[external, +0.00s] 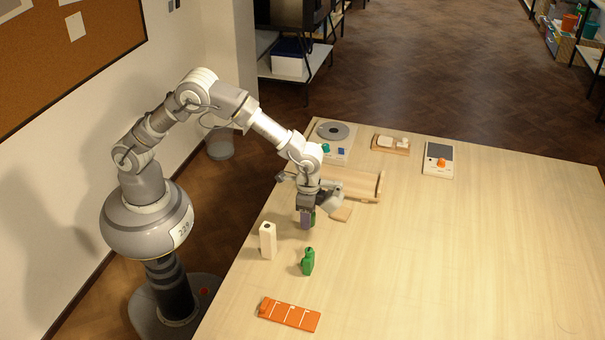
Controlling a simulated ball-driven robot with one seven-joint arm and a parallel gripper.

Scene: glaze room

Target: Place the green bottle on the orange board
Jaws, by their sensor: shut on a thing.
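The green bottle (308,263) stands upright on the table, apart from my gripper. The orange board (289,315) lies flat near the table's front left edge, with white marks on top and a raised left end. Its top holds no bottle. My gripper (306,222) points down behind the green bottle, near the wooden tray. It is shut on a small purple thing (305,218) with some green at its right side. The fingers hide part of this thing, and I cannot tell whether it touches the table.
A wooden tray (352,184) lies behind my gripper. A device with a round grey plate (333,131), a small wooden board (390,150) and a device with an orange knob (439,153) line the back. The right side is clear.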

